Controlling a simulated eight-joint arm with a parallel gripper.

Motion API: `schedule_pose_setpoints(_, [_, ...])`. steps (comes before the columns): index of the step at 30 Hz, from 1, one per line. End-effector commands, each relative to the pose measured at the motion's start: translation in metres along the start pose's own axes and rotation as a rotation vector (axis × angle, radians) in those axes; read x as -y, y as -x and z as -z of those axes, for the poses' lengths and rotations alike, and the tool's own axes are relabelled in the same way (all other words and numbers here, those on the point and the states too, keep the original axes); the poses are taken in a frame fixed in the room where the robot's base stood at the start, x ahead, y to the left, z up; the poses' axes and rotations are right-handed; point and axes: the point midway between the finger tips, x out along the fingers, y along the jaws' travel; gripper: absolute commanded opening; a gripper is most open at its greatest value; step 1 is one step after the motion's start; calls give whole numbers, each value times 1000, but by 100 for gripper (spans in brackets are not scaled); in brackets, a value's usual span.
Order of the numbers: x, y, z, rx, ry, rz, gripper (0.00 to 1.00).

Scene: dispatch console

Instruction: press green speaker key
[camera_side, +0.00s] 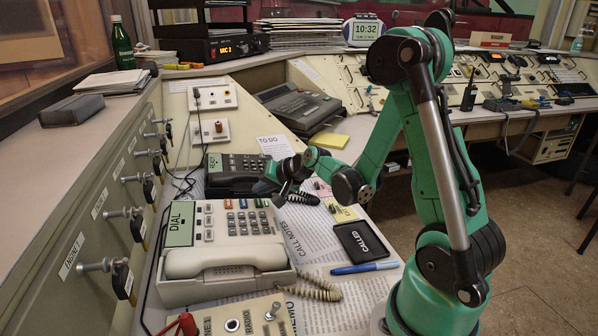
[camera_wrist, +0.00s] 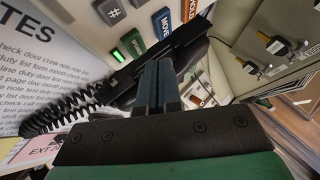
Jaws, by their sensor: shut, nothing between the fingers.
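The green key (camera_wrist: 133,42) shows in the wrist view, left of and beyond my fingertips, in a row with a blue key (camera_wrist: 165,22) and an orange key (camera_wrist: 189,8). A small green light glows beside it. In the side view, a row of small coloured keys (camera_side: 243,203) lies on the cream desk phone (camera_side: 185,290). My gripper (camera_side: 280,199) is just right of that row there. In the wrist view, my gripper (camera_wrist: 160,65) has its fingers together and empty. I cannot tell the gap between fingertips and key.
A dark phone (camera_side: 232,172) stands behind the cream one. A black coiled cord (camera_wrist: 70,112) and black handset lie near my fingers in the wrist view. A black pad (camera_side: 360,242) and blue marker (camera_side: 366,268) lie on the desk. Panel knobs and keys line the left wall.

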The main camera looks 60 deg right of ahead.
Motion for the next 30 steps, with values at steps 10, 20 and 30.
schedule_pose_setpoints(10, [17,24,17,0,-2,0,0])
schedule_pose_setpoints(20, [23,32,23,0,0,0,0])
schedule_pose_setpoints(30, [23,32,23,0,0,0,0])
